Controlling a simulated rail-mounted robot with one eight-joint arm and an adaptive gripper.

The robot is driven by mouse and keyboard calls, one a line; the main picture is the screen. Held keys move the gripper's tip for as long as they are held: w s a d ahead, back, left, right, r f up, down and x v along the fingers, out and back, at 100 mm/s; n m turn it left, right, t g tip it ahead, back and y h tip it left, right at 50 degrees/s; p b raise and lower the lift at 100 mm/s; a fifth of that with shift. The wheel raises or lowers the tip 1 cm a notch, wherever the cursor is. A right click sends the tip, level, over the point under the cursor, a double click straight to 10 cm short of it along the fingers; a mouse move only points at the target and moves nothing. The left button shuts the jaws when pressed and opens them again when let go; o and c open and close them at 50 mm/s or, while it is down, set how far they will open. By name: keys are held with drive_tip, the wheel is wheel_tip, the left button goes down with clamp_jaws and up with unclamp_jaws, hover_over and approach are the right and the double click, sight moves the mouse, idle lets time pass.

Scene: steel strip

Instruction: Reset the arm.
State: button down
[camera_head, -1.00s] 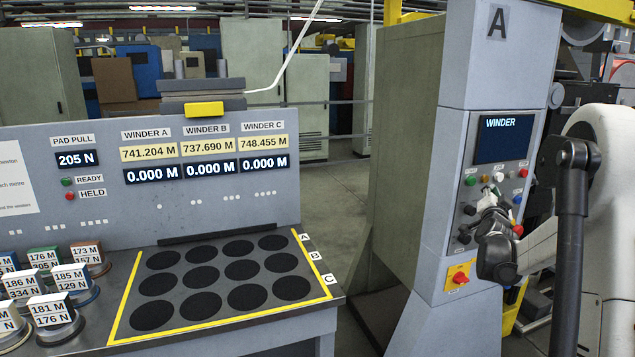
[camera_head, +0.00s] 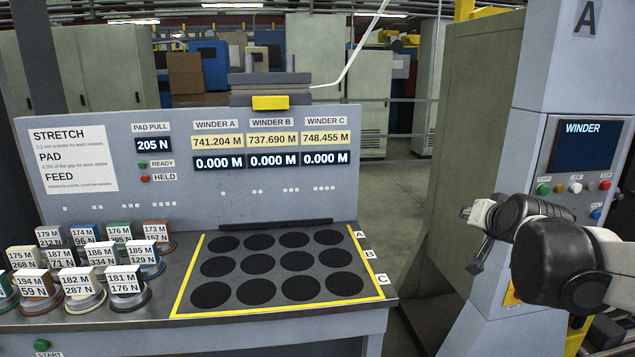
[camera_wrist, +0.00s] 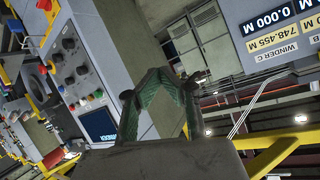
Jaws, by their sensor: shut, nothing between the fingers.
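My gripper (camera_head: 472,240) is in the head view, held in the air in front of the base of winder A's column (camera_head: 545,170) and left of its button panel. It is apart from the panel and the bench. In the wrist view, my gripper's green-padded fingers (camera_wrist: 158,75) come together at the tips with nothing between them. The wrist view is tilted and shows the winder panel with its buttons (camera_wrist: 80,72) at the left.
The bench (camera_head: 385,308) at the left carries several labelled coils (camera_head: 125,300) and a yellow-edged mat with empty black round pads (camera_head: 258,291). A display board (camera_head: 200,190) stands behind it. An open aisle (camera_head: 405,200) lies between bench and winder cabinet.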

drive_tip(key=s+a+f+n+g, duration=0.1)
drive_tip(key=s+a+f, duration=0.3)
drive_tip(key=s, duration=0.5)
drive_tip(key=s+a+f+n+g+y, duration=0.1)
drive_tip(key=s+a+f+n+g, duration=0.1)
drive_tip(key=s, duration=0.7)
drive_tip(key=s+a+f+n+g+y, duration=0.1)
drive_tip(key=s+a+f+n+g, duration=0.1)
drive_tip(key=s+a+f, duration=0.3)
drive_tip(key=s+a+g, duration=0.1)
drive_tip(key=s+a, duration=0.1)
drive_tip(key=s, duration=0.2)
drive_tip(key=shift+a+f, duration=0.3)
drive_tip(key=shift+f, duration=0.1)
